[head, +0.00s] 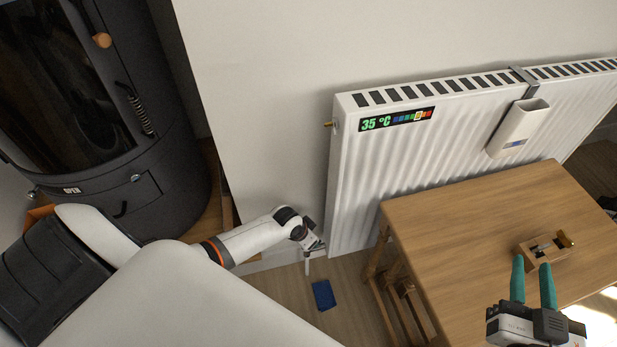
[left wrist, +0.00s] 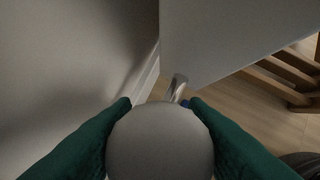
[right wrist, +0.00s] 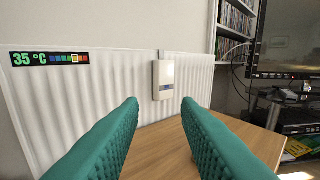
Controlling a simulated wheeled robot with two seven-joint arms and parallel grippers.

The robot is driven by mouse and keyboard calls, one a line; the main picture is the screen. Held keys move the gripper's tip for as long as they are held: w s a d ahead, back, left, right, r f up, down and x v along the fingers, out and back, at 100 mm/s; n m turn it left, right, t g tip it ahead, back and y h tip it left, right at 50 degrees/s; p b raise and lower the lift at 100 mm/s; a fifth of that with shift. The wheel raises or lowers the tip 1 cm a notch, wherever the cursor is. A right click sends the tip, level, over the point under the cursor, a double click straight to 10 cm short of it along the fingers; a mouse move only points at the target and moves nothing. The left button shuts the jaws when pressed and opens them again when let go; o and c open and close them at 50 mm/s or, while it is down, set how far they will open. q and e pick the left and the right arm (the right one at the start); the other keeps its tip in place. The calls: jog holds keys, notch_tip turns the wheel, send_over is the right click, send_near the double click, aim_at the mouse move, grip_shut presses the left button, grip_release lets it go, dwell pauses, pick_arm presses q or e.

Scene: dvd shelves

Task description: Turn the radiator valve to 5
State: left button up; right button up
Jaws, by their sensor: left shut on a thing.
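The white radiator (head: 400,150) stands against the wall. Its strip display (head: 396,119) reads 35 °C, with a box marking the orange part of its colour bar; it also shows in the right wrist view (right wrist: 50,59). The round pale valve head (left wrist: 160,142) fills the lower middle of the left wrist view, between the green fingers of my left gripper (left wrist: 160,108), which is shut on it. In the head view my left gripper (head: 314,247) is at the radiator's lower left corner, the valve largely hidden. No valve numbers are readable. My right gripper (head: 533,264) is open and empty.
A wooden table (head: 470,210) stands before the radiator, carrying a small wooden box (head: 545,250) near my right gripper. A white holder (head: 519,128) hangs on the radiator. A blue object (head: 323,295) lies on the floor. A black stove (head: 90,110) stands left.

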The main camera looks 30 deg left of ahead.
pick_arm(q)
jog(key=shift+r+n+y+p, duration=0.15)
jog(key=shift+n+y+p, duration=0.25)
jog(key=shift+n+p, duration=0.75)
jog(key=n+y+p, duration=0.1)
jog(key=n+p, duration=0.1)
jog(key=n, duration=0.1)
jog(key=shift+p, duration=0.35)
jog(key=shift+a+n+y+p, duration=0.1)
jog(key=shift+n+y+p, duration=0.4)
jog(key=shift+n, duration=0.65)
jog(key=shift+s+a+f+n+g+y, duration=0.15)
jog(key=shift+n+g+y, duration=0.25)
jog(key=shift+n, duration=0.7)
pick_arm(e)
jog(key=s+d+f+g+h, duration=0.2)
jog(key=s+d+f+g, duration=0.1)
jog(key=s+f+g, duration=0.3)
jog(key=s+d+f+g+h, duration=0.1)
jog(key=s+d+f+g, duration=0.2)
jog(key=s+f+g, duration=0.3)
jog(key=shift+s+m+g+h, duration=0.4)
jog(key=shift+s+g, duration=0.6)
jog(key=shift+s, duration=0.45)
pick_arm(q)
jog(key=o, duration=1)
